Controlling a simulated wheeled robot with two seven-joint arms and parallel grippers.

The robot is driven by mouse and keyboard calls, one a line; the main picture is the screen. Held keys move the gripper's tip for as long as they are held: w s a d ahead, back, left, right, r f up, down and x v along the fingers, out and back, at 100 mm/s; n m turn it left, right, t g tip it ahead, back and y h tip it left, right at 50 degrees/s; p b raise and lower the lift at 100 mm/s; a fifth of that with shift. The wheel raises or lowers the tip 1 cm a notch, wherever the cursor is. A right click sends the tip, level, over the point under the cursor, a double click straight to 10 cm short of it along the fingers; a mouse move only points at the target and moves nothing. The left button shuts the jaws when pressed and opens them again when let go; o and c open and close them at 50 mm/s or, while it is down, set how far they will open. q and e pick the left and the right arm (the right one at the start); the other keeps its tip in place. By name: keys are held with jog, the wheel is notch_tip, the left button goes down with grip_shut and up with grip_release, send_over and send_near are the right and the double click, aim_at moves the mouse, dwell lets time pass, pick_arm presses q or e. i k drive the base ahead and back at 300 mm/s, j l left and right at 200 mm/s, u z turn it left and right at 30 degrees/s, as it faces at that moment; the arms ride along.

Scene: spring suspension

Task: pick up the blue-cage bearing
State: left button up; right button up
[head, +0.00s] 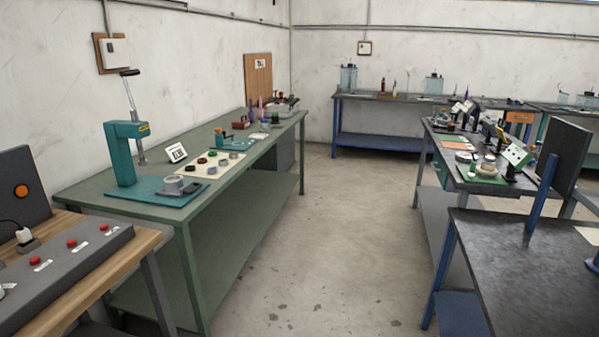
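Several small ring-shaped bearings (223,163) lie on a cream mat (190,170) on the green workbench (88,188) at the left. Their colours look brown, green and grey. They are too small here to tell which one has a blue cage. A teal arbor press (120,152) stands on the same bench, left of the mat, with a grey round part (172,184) on its base plate. Neither of my grippers shows in the head view.
A wooden bench with a red-button panel (72,243) is at the front left. A dark table with a black upright panel (566,155) is at the front right. A cluttered bench (480,185) stands behind it. The concrete floor (320,230) between the benches is clear.

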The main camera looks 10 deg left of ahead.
aim_at(212, 171)
jog(key=i+u, duration=0.15)
jog(key=i, duration=0.4)
jog(key=i+l+u, duration=0.1)
jog(key=i, duration=0.45)
jog(key=i+l+u, duration=0.15)
jog(key=i, duration=0.4)
jog(key=i+l+u, duration=0.15)
jog(key=i, duration=0.35)
